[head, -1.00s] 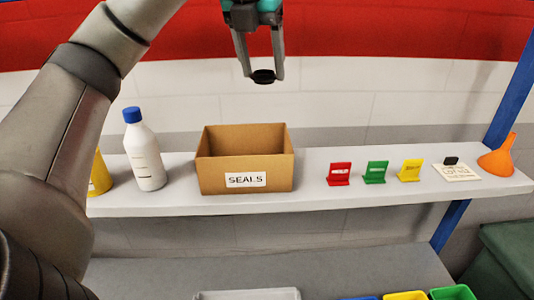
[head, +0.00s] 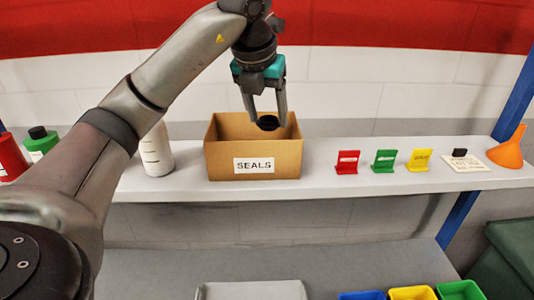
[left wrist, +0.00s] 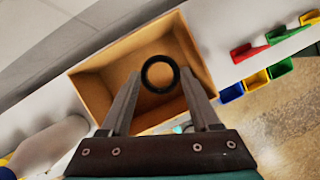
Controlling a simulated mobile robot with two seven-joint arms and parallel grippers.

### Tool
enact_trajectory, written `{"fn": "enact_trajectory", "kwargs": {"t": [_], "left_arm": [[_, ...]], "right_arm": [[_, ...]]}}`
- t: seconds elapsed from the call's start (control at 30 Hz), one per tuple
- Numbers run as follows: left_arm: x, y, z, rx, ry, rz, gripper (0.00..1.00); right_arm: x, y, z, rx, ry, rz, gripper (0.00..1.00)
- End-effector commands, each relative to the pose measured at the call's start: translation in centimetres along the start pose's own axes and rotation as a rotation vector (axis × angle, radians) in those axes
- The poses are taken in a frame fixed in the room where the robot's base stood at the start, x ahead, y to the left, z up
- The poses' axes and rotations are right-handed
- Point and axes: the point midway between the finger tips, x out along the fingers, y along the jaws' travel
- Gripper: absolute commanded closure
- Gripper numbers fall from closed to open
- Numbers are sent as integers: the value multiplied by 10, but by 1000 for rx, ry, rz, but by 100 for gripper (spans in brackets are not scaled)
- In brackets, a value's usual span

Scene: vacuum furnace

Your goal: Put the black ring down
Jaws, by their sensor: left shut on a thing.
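The black ring (head: 267,123) is held between the fingertips of my left gripper (head: 268,120). The gripper points down over the open cardboard box (head: 220,166) labelled SEALS, which stands on the shelf. The ring is at about the height of the box opening, toward its right side; I cannot tell whether it is below the rim. In the left wrist view, the ring (left wrist: 147,80) shows as a whole circle between the fingers, with the box's bare brown inside (left wrist: 118,72) behind it. My right gripper is not in view.
The shelf (head: 320,190) also bears a white bottle (head: 157,158) left of the box, partly behind my arm. Red (head: 347,163), green (head: 384,161) and yellow (head: 419,161) stands, a white card (head: 466,164) and an orange funnel (head: 508,150) are to the right. Coloured bins (head: 412,293) are below.

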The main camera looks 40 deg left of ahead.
Motion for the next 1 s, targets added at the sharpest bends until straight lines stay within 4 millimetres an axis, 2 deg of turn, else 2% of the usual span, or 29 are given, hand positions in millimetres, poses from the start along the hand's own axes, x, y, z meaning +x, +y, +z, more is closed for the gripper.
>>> {"fn": "enact_trajectory", "kwargs": {"t": [0.03, 0.1, 0.43, 0.67, 1.0], "left_arm": [[11, 0, -5, 2, 4, 2, 89], [20, 0, -9, 2, 4, 1, 89], [42, 0, -18, 1, 2, 1, 89], [67, 0, -28, 0, 2, 2, 89], [72, 0, -30, 1, -1, 0, 89]], "right_arm": [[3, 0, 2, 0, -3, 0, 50], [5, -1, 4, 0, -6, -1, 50], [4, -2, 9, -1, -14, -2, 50], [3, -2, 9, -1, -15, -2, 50], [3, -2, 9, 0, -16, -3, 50]]}}
